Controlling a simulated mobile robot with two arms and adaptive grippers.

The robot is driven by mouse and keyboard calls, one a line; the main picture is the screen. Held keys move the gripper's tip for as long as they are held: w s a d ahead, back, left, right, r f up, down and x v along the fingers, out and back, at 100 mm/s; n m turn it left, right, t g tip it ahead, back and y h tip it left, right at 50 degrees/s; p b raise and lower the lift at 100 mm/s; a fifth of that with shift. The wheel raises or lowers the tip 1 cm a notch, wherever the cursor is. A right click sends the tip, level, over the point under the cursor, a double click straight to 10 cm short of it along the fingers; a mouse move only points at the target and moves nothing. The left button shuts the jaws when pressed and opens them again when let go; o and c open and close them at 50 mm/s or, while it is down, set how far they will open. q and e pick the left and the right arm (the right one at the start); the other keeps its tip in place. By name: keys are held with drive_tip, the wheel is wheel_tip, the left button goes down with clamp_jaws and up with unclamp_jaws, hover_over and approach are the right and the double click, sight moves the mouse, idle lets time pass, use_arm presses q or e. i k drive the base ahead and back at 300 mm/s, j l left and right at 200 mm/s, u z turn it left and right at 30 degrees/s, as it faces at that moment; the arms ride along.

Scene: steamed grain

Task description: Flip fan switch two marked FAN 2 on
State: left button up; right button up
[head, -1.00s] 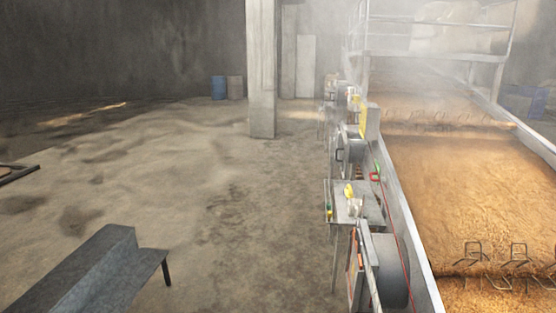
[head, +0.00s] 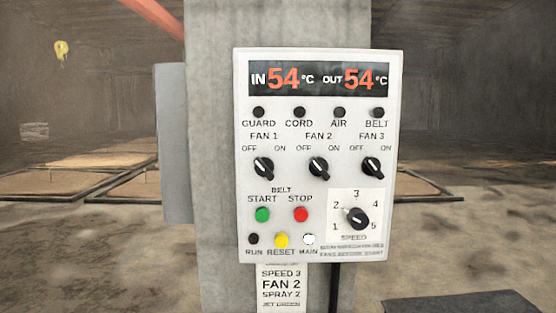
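The FAN 2 switch (head: 318,168) is a black rotary knob in the middle of a row of three on a white control panel (head: 243,225). Its handle tilts to the upper left, towards the OFF mark. The FAN 1 knob (head: 263,168) and the FAN 3 knob (head: 372,168) on either side also tilt towards OFF. The panel is fixed to a grey concrete column and faces me. Neither of my grippers is in view.
Below the fan knobs are a green START button (head: 262,214), a red STOP button (head: 301,214), a yellow RESET button (head: 281,240) and a speed dial (head: 358,218) turned towards 2. A label card (head: 281,287) hangs below. A dark flat-topped object (head: 462,304) stands at lower right.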

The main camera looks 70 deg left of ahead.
sight(318, 166)
drive_tip(key=u, duration=2.05)
